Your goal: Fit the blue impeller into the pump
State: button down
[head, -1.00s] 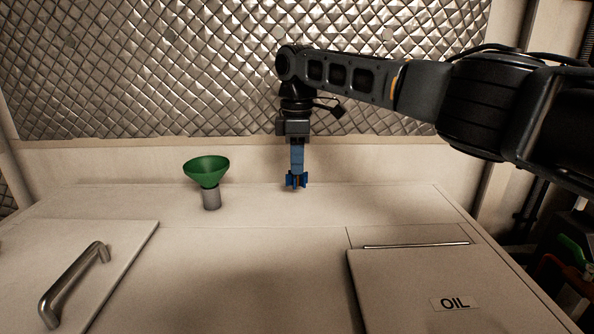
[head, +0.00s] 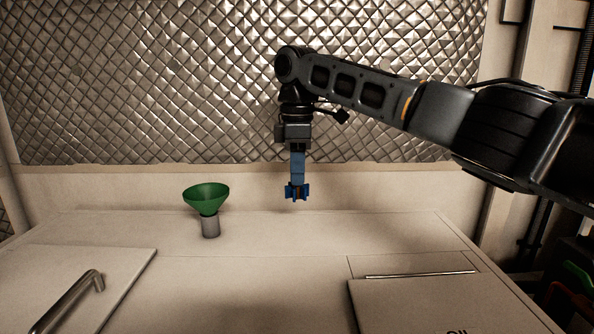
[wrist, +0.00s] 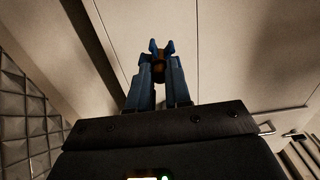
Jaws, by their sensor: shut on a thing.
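The blue impeller (head: 297,192) hangs below my gripper (head: 297,178), which points straight down and is shut on it. The impeller is held in the air above the back part of the pale cabinet top (head: 290,230). In the wrist view, the impeller (wrist: 161,48) shows blue vanes around a brownish hub, between the blue fingers of my gripper (wrist: 160,68). I cannot make out the pump in these frames.
A green funnel (head: 206,196) stands on a grey neck to the left of my gripper. A lid with a metal handle (head: 70,300) is at the front left. A panel marked OIL (head: 420,305) is at the front right. The quilted wall (head: 150,80) rises behind.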

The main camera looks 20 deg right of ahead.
jog(key=s+a, duration=0.3)
jog(key=s, duration=0.9)
jog(key=s+a, duration=0.4)
jog(key=s, duration=0.7)
jog(key=s+a, duration=0.4)
jog(key=s, duration=0.8)
jog(key=shift+s+a+p, duration=0.25)
jog(key=shift+s+p, duration=0.05)
jog(key=shift+p, duration=0.15)
jog(key=shift+s, duration=0.1)
